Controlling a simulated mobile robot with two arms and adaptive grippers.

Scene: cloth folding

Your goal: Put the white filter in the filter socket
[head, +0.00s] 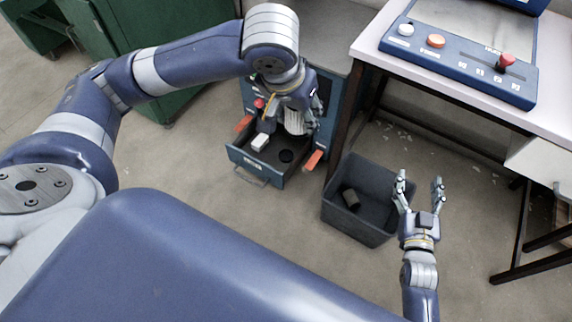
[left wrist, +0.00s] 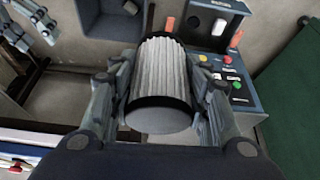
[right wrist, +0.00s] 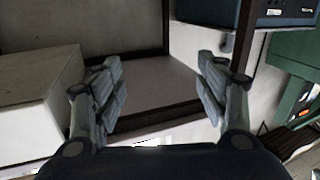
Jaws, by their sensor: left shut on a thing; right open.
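The white filter (head: 297,121) is a pleated cylinder with black end rims. My left gripper (head: 284,112) is shut on it and holds it above the open drawer; the left wrist view shows the filter (left wrist: 160,75) between both fingers. The filter socket appears to be the dark round opening (head: 286,156) in the drawer floor, apart from the filter and just below it in the head view. It also shows beyond the filter in the left wrist view (left wrist: 193,21). My right gripper (head: 420,186) is open and empty near the grey bin.
The drawer (head: 250,165) of the blue cabinet holds a white block (head: 260,142) and has orange clamps (head: 313,160) at its sides. A grey bin (head: 358,230) with a dark object (head: 351,199) inside stands on the floor. A table with a control panel (head: 460,70) is at the right.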

